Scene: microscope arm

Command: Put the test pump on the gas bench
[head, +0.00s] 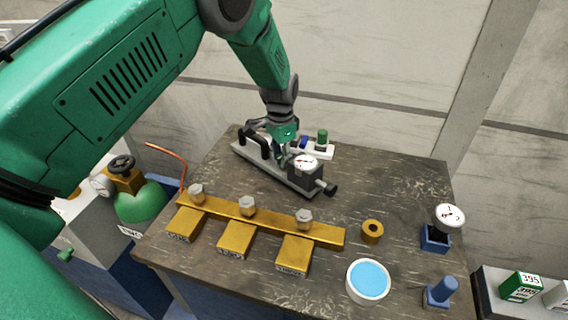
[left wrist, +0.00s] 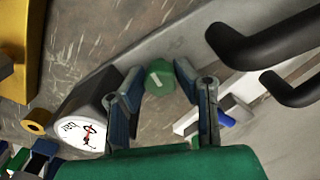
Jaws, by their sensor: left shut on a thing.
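A long grey unit that looks like the test pump (head: 262,167) lies on the dark wooden bench top (head: 200,262). It has black bar handles at its left end, a white-faced gauge on a dark block and a black nozzle at its right end. My left gripper (head: 281,153) reaches down onto its middle. In the left wrist view its two fingers (left wrist: 160,76) are shut on a green knob (left wrist: 160,77) beside the gauge (left wrist: 82,134). The black handles (left wrist: 262,48) show to the right there. My right gripper is not in view.
A brass manifold (head: 265,212) with several hex bolts lies in front of the unit. A brass ring (head: 372,231), a blue-filled dish (head: 368,281), a blue gauge holder (head: 434,238) and a blue peg (head: 443,290) stand at right. A white block with a green cylinder (head: 322,137) sits behind.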

